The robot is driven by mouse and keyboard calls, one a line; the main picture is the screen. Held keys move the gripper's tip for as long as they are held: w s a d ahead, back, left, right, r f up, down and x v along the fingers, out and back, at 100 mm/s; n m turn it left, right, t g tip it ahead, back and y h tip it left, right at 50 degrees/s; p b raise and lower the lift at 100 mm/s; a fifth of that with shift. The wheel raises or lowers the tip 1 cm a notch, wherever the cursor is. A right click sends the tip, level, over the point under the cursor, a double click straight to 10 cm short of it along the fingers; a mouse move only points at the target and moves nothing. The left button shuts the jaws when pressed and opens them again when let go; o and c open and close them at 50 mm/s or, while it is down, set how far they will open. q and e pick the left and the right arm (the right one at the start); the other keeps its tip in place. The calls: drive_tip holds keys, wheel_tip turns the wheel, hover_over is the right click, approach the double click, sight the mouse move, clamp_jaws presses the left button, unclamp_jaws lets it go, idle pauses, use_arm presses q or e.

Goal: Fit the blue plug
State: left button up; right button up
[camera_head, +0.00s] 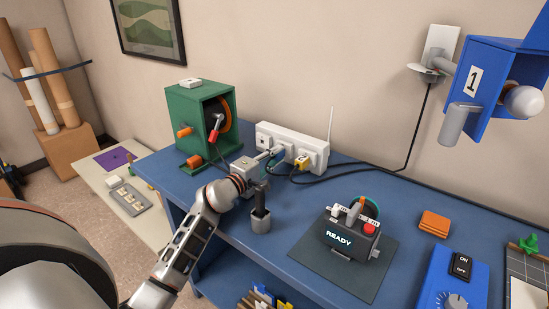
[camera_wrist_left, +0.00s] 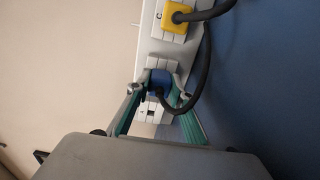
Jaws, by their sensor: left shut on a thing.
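My left gripper (camera_head: 270,154) is at the front of the white socket box (camera_head: 318,147) on the blue table. It is shut on the blue plug (camera_head: 279,155), which is at the box face. In the left wrist view the blue plug (camera_wrist_left: 159,83) sits between the two green-edged fingers (camera_wrist_left: 158,92), with a black cable leaving it. The plug touches or nearly touches the socket; how deep it sits I cannot tell. A yellow plug (camera_head: 301,162) with a black cable is in the socket beside it, also in the wrist view (camera_wrist_left: 177,16). My right gripper is not in view.
A green box with a crank (camera_head: 204,119) stands left of the socket box. A READY device (camera_head: 350,235) sits on a dark mat to the right. Orange pads (camera_head: 434,223) lie farther right.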

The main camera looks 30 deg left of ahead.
use_arm(q)
drive_tip(key=shift+w, duration=0.15)
drive_tip(key=o, duration=1.2)
drive_tip(key=shift+c, duration=0.2)
drive_tip(key=o, duration=0.5)
drive_tip(key=shift+f, duration=0.15)
drive_tip(key=shift+s, duration=0.2)
